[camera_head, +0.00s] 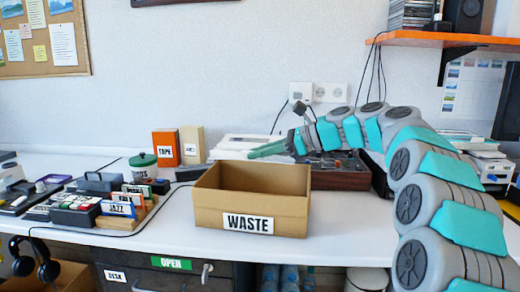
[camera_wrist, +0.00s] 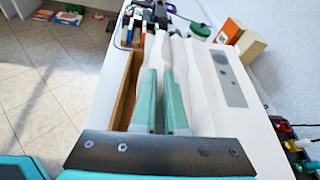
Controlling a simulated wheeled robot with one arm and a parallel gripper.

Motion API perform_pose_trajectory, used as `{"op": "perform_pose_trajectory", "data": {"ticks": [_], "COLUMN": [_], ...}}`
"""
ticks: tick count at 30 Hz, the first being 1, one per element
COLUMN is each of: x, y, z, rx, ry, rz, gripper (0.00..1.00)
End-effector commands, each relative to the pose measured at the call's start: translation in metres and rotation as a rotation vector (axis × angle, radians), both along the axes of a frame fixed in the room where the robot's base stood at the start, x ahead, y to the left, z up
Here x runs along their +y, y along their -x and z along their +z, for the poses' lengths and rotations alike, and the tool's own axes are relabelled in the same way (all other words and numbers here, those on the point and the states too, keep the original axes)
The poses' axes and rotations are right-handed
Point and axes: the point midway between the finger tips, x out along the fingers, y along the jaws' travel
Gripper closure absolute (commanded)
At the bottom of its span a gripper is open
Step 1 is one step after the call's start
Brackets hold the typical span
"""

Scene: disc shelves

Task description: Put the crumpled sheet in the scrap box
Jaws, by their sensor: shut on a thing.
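The scrap box is an open brown cardboard box (camera_head: 211,218) labelled WASTE, standing at the front middle of the white table. Its brown wall (camera_wrist: 125,92) shows left of my fingers in the wrist view. My gripper (camera_head: 254,152), with green fingers, reaches left over the back of the box. In the wrist view my gripper (camera_wrist: 161,75) is shut on a pale, uneven white thing, which looks like the crumpled sheet (camera_wrist: 197,85). The sheet spreads on both sides of the fingers. In the head view I cannot make it out clearly from the white device behind.
A white device with a grey panel (camera_wrist: 225,78) lies behind the box. A dark wooden-sided unit (camera_head: 340,178) stands right of it. An orange TAPE box (camera_head: 166,148), a green-lidded jar (camera_head: 143,166) and disc racks (camera_head: 122,212) stand left. An orange shelf (camera_head: 430,39) is at upper right.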

Motion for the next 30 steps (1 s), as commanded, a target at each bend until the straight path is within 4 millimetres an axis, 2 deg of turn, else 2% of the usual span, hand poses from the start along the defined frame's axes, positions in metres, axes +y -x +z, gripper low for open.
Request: {"op": "perform_pose_trajectory", "data": {"ticks": [3, 30], "x": [0.000, 0.000], "y": [0.000, 0.001], "z": [-0.017, -0.085], "rx": [-0.001, -0.001], "ry": [0.000, 0.001], "rz": [0.002, 0.003], "gripper": [1.00, 1.00]}}
